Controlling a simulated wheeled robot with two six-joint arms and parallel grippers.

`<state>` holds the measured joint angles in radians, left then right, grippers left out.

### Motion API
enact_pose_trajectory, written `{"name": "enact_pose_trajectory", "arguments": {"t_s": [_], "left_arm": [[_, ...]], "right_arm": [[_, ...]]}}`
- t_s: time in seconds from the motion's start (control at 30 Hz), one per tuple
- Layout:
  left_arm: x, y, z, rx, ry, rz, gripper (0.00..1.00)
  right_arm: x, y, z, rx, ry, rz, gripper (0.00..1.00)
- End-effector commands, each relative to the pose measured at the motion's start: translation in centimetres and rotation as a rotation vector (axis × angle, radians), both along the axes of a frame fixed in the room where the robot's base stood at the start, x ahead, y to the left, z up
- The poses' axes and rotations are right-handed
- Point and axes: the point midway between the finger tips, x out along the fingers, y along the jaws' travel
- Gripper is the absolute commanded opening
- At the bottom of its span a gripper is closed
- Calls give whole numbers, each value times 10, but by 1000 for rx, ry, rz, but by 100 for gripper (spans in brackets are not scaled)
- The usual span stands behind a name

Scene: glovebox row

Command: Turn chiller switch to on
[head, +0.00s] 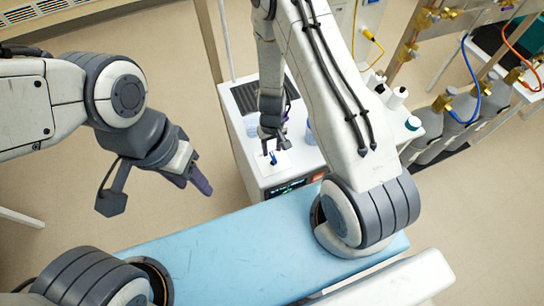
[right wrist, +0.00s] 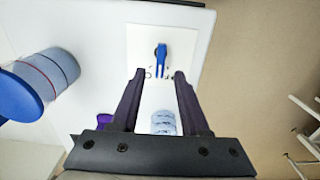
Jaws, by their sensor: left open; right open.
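The chiller (head: 247,140) is a white box with a dark grille on top and a lit display low on its front. Its blue switch (head: 273,158) sits on a white plate on the top. In the right wrist view the switch (right wrist: 161,55) shows on its plate (right wrist: 140,38), between and just beyond the fingertips. Small marks beside it are too small to read. My right gripper (head: 272,146) is open over the switch; its dark fingers (right wrist: 158,74) show no clear contact. My left gripper (head: 190,178) is open and empty, left of the chiller.
A blue bench top (head: 240,250) lies in front of the chiller. White bottles (head: 397,98) stand right of it. A grey, blue-lidded container (right wrist: 48,78) is left of the plate in the right wrist view. Grey gas cylinders (head: 462,105) stand at the right.

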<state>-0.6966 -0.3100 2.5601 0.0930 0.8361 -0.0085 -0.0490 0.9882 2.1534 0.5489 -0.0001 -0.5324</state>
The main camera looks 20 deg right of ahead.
Motion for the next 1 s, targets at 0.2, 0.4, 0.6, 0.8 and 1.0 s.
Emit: {"name": "enact_pose_trajectory", "arguments": {"t_s": [0.2, 0.4, 0.6, 0.8, 1.0], "left_arm": [[0, 0, -25, 0, 0, 2, 50], [0, 0, -24, 0, 0, 3, 50], [0, 0, -24, 0, 0, 3, 50], [0, 0, -24, 0, 0, 3, 50], [0, 0, -24, 0, 0, 3, 50]], "right_arm": [[0, 0, -25, 0, 0, 1, 45], [0, 0, -24, 0, 0, 1, 45], [0, 0, -24, 0, 0, 1, 11], [0, 0, -24, 0, 0, 1, 0], [0, 0, -24, 0, 1, -30, 0]]}}
